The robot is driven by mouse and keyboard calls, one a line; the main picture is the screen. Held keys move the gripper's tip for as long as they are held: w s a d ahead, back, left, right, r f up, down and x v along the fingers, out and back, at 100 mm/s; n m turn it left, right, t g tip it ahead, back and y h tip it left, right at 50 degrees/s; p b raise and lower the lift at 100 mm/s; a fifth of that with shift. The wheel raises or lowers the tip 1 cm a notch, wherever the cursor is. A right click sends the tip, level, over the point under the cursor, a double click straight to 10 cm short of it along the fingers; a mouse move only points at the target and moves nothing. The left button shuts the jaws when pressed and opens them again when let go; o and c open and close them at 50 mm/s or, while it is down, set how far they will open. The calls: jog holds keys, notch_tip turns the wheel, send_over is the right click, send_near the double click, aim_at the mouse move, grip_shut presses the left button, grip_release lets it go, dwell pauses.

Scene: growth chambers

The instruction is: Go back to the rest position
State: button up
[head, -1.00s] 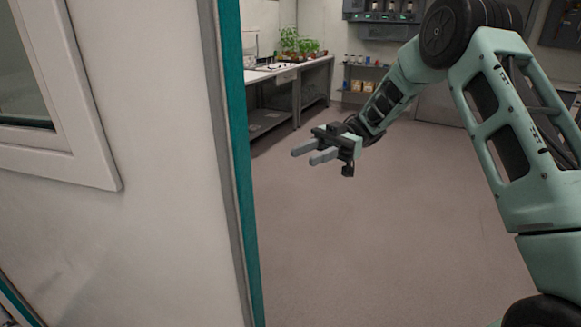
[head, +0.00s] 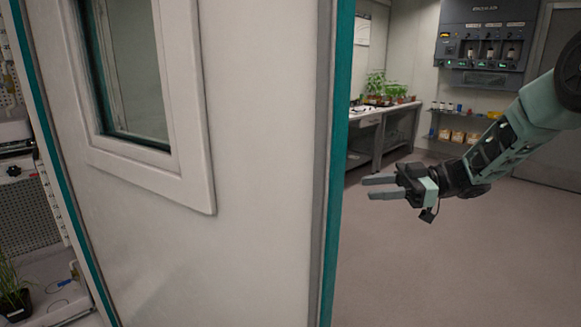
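My gripper (head: 380,187) is in the right half of the head view, held in the air over the floor and pointing left. Its two grey fingers are apart with a gap between them, and nothing is between them. The fingertips are to the right of the teal edge of a white door (head: 255,170), and look apart from it in the picture. My arm reaches in from the right edge of the view.
The white door with a window (head: 135,70) fills the left and middle. Behind my gripper are a bench (head: 385,125) with green plants (head: 384,88), a wall unit (head: 488,45) and a low shelf (head: 460,130). A potted plant (head: 15,290) stands far left. The floor (head: 450,270) at right is clear.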

jog(key=w+d+r+m+t+h, duration=0.1)
jog(key=w+d+m+t+h, duration=0.1)
jog(key=w+m+t+h, duration=0.65)
jog(key=s+d+f+m+h, duration=0.65)
jog(key=s+d, duration=0.25)
jog(key=s, duration=0.2)
jog(key=s+f+m+g+h, duration=0.1)
jog(key=s+f+m+g, duration=0.15)
jog(key=s, duration=0.65)
jog(key=s+f+m+g+h, duration=0.1)
jog(key=s+f+m+g, duration=0.15)
jog(key=s, duration=0.65)
jog(key=s+a+r+n+g, duration=0.1)
jog(key=s+a+n+g, duration=0.1)
jog(key=s+a+n, duration=0.2)
jog(key=s+a+r+n+g, duration=0.1)
jog(key=s+a+n, duration=0.3)
jog(key=s+a, duration=0.6)
jog(key=a, duration=0.3)
jog(key=shift+a+r+g+y, duration=0.3)
jog(key=shift+a+g, duration=0.05)
jog(key=shift+w, duration=0.1)
